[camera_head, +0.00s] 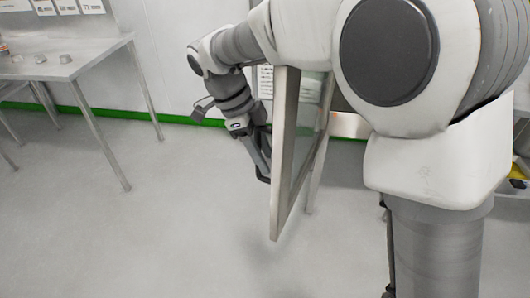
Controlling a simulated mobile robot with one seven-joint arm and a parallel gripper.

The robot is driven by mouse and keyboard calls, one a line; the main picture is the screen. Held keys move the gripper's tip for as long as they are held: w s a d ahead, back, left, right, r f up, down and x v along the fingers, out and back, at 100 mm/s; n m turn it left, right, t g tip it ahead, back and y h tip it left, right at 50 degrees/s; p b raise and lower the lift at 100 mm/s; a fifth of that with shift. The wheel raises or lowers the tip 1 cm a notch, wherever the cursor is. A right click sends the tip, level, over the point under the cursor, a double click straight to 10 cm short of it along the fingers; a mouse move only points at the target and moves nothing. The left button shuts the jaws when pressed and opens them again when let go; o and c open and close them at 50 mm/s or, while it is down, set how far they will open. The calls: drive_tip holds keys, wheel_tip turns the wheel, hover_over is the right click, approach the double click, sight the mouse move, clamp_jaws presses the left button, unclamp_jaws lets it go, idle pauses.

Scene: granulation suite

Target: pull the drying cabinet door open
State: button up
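The drying cabinet door (282,170) stands out from the back of the room, seen nearly edge-on, with a pale frame and a glass pane (303,135). It appears swung open. The cabinet body is mostly hidden behind my arm. My gripper (264,170) is at the left face of the door, close to its edge, pointing down and right. Its fingers are dark and partly hidden by the door edge. I cannot tell whether they are shut on a handle; no handle shows clearly.
A steel table (75,62) with small metal items stands at the upper left, its legs reaching the floor. The grey floor (130,230) left of and in front of the door is clear. A green strip (115,112) runs along the wall base. Something yellow (517,172) shows at the right edge.

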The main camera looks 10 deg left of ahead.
drive_tip(key=shift+w+r, duration=0.1)
drive_tip(key=shift+r, duration=0.05)
drive_tip(key=p+v, duration=0.6)
drive_tip(key=v, duration=1.1)
drive_tip(key=shift+r, duration=0.1)
